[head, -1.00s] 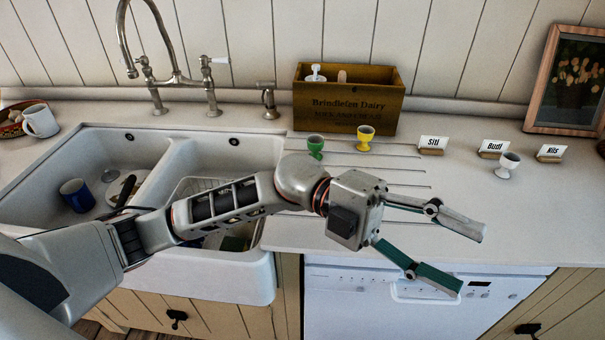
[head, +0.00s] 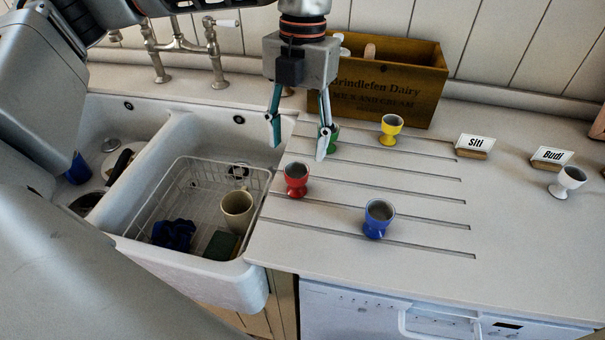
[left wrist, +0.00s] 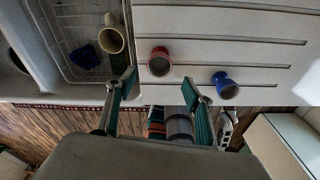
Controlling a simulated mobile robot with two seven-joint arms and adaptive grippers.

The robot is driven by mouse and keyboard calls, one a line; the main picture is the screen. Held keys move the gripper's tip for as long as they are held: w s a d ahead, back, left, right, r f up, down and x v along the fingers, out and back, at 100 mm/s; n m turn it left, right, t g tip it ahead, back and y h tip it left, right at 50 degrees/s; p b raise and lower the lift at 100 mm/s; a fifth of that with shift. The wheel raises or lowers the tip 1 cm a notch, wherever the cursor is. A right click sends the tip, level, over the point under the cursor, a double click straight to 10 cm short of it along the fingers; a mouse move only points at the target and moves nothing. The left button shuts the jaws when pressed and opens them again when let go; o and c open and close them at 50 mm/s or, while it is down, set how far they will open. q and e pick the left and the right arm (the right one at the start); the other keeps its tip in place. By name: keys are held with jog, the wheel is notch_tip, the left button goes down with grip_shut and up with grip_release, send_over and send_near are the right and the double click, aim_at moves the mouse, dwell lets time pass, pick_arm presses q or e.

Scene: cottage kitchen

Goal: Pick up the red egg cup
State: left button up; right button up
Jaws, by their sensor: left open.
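The red egg cup (head: 296,180) stands upright on the grooved drainboard, beside the sink's right edge. In the left wrist view the red egg cup (left wrist: 159,62) shows from above, beyond the fingertips and between their lines. My left gripper (head: 300,152) points down with its fingers apart and nothing between them. In the head view it is above and behind the red cup, apart from it. The left gripper's fingers (left wrist: 158,84) also show in the left wrist view. My right gripper is not in view.
A blue egg cup (head: 378,218) stands right of the red one. A green cup (head: 334,138) is partly hidden behind my finger. A yellow cup (head: 391,128), wooden crate (head: 400,85), white cup (head: 567,182) and name cards stand further off. The sink holds a rack with a mug (head: 237,210).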

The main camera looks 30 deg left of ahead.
aim_at(296, 171)
pick_arm(q)
jog(key=shift+a+f, duration=0.15)
jog(key=shift+f, duration=0.1)
jog(key=shift+s+f, duration=0.2)
jog(key=shift+f, duration=1.6)
jog(key=shift+s+f, duration=0.15)
jog(key=shift+f, duration=1.6)
jog(key=c, duration=1.2)
